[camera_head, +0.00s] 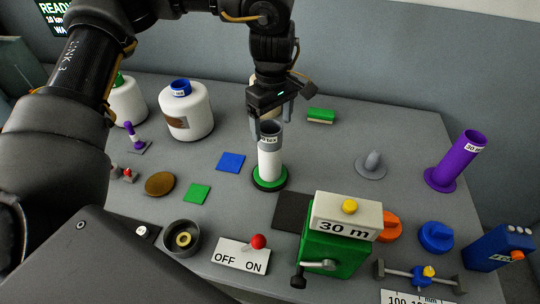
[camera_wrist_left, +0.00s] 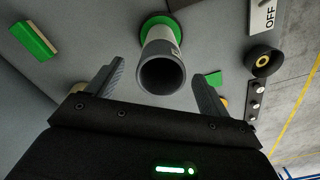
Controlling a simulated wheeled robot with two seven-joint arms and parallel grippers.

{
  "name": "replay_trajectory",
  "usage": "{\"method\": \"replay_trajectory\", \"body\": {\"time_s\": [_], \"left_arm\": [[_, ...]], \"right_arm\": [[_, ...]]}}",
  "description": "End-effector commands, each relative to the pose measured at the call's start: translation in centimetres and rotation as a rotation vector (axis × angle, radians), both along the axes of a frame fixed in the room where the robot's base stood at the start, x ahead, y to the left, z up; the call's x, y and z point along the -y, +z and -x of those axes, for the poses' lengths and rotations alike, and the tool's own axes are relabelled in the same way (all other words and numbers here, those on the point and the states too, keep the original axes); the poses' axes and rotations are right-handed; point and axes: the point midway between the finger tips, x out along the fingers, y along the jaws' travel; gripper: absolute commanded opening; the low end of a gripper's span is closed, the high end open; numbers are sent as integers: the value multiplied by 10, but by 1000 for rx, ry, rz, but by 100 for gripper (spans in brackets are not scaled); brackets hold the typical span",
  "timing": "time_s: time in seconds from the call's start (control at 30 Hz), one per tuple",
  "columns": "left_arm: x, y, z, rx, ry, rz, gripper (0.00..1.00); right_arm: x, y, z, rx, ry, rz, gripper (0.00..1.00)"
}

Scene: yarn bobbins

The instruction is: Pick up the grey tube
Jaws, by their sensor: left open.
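The grey tube (camera_head: 270,135) stands upright in the middle of the table, with a white lower part and a round green base (camera_head: 270,184). In the left wrist view the grey tube (camera_wrist_left: 162,72) shows its open dark mouth toward the camera. My left gripper (camera_head: 270,130) is open, pointing down, with its fingers at the tube's upper end. In the left wrist view my left gripper (camera_wrist_left: 155,82) has one finger on each side of the tube, with gaps visible. The right gripper is not in view.
A green box with a crank (camera_head: 335,245) stands in front. A purple tube (camera_head: 455,160) stands at the right. White bottles (camera_head: 186,112) stand at the back left. A switch plate (camera_head: 240,256) and a dark bowl (camera_head: 181,240) lie in front.

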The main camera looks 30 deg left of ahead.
Motion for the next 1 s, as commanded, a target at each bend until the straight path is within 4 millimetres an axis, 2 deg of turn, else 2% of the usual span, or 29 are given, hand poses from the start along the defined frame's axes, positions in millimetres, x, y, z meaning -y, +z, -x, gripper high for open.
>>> {"method": "replay_trajectory", "body": {"time_s": [0.2, 0.33, 0.63, 1.0], "left_arm": [[-1, -29, 4, -7, 0, -2, 80], [-1, -45, 3, -3, 1, -2, 80], [0, -50, 3, -1, 1, 0, 80], [-1, -50, 3, -1, 1, 0, 32]], "right_arm": [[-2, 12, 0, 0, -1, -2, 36], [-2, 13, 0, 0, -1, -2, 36], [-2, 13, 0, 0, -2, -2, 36], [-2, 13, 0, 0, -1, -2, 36]]}}
